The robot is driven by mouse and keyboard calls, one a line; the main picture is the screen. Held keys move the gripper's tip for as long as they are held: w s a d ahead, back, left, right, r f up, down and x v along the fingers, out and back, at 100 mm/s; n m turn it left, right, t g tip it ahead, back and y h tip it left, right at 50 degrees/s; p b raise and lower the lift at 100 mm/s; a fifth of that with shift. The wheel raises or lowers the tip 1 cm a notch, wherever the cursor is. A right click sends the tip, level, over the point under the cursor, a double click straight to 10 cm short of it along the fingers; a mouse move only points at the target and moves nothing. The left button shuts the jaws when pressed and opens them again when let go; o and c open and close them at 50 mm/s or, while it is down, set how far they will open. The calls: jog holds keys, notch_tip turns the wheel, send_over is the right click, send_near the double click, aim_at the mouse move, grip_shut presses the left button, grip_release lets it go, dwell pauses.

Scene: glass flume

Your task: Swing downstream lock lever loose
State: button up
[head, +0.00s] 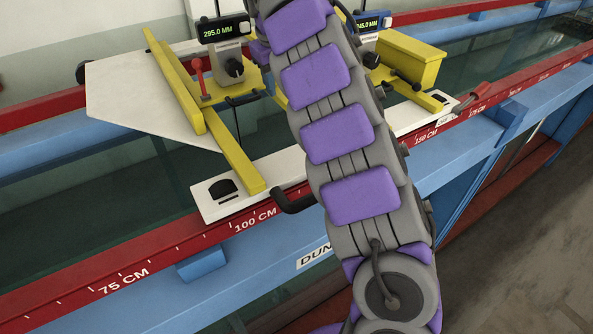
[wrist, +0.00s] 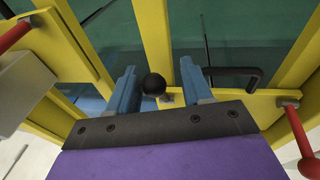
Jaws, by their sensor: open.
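My gripper (wrist: 160,82) shows in the wrist view with its two blue fingers apart. A black ball knob (wrist: 153,84) shows between the fingers, in front of a yellow crossbar; I cannot tell whether a finger touches it. A red lever with a round end (wrist: 297,140) stands at the right of the wrist view, and another red lever (wrist: 15,35) is at upper left. In the head view one red lever (head: 198,75) stands upright on the left part of the yellow carriage. I cannot tell which lever is the downstream one. My arm hides the carriage middle and my gripper there.
Two gauges show on the carriage, the left one (head: 224,29) reading 295.0 MM. A yellow box (head: 411,59) is at right. A black hooked handle (wrist: 240,75) lies right of the fingers. Red scaled rail (head: 190,243) and blue beams run along the flume.

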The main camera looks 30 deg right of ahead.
jog(key=shift+s+d+f+t+b, duration=0.15)
jog(key=shift+f+t+b, duration=0.15)
jog(key=shift+t+b, duration=0.55)
jog(key=shift+s+f+t+b, duration=0.15)
jog(key=shift+f+t+b, duration=0.3)
jog(key=shift+b, duration=0.4)
